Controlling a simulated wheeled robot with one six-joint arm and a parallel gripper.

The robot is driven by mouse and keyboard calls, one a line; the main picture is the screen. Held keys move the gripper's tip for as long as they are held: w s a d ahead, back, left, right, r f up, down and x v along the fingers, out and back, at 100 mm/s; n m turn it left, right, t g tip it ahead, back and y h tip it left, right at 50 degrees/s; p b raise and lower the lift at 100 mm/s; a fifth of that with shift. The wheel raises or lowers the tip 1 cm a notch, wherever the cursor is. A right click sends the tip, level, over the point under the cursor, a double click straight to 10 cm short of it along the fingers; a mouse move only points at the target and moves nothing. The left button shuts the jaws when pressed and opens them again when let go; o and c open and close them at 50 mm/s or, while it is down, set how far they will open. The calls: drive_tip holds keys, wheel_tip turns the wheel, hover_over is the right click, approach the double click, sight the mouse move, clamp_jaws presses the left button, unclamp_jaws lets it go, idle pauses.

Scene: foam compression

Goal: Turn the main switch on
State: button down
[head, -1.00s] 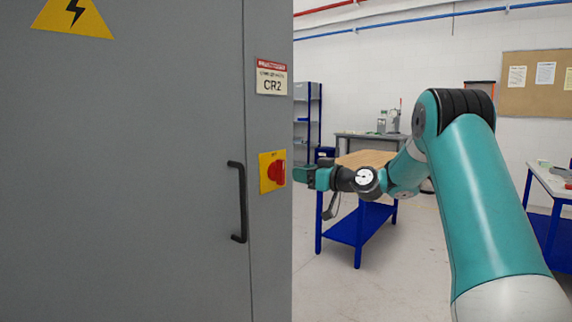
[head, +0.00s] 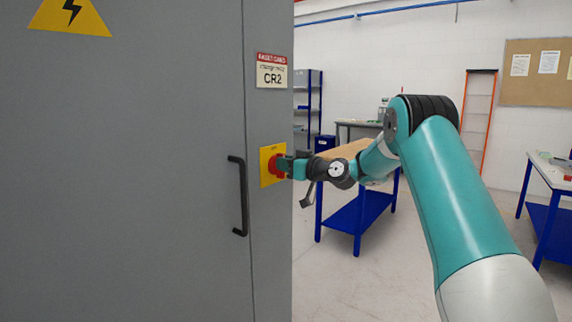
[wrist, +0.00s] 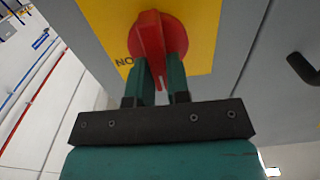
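The main switch is a red rotary knob (head: 275,166) on a yellow plate (head: 265,178) on the grey cabinet. In the wrist view the red knob (wrist: 152,32) has a raised handle with a pale mark, running roughly up and down the picture. Dark lettering, partly covered, shows on the yellow plate (wrist: 205,28) beside it. My gripper (head: 288,167) is at the knob. In the wrist view its two green fingers (wrist: 161,78) lie on either side of the handle, close against it, with no clear gap showing. The handle's lower end is partly hidden between them.
A black door handle (head: 240,196) stands out from the cabinet left of the switch. A CR2 label (head: 272,72) is above it. A blue-framed table (head: 357,225) stands behind my arm, and another table (head: 548,185) is at the right. The floor between is clear.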

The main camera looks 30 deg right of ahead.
drive_tip(key=shift+m, duration=0.3)
drive_tip(key=shift+w+d+f+m+p, duration=0.15)
drive_tip(key=shift+m+p, duration=0.6)
drive_tip(key=shift+m, duration=2.1)
drive_tip(key=shift+d+f+m+p, duration=0.25)
drive_tip(key=shift+m+p, duration=0.5)
drive_tip(key=shift+m, duration=2.15)
drive_tip(key=shift+w+d+f+m+p, duration=0.15)
drive_tip(key=shift+m+p, duration=0.6)
drive_tip(key=shift+m, duration=2.1)
drive_tip(key=shift+s, duration=0.1)
drive_tip(key=c, duration=1.1)
unclamp_jaws()
drive_tip(key=b+v, duration=0.5)
drive_tip(key=v, duration=1.2)
drive_tip(key=shift+s+d, duration=0.1)
drive_tip(key=shift+s, duration=0.1)
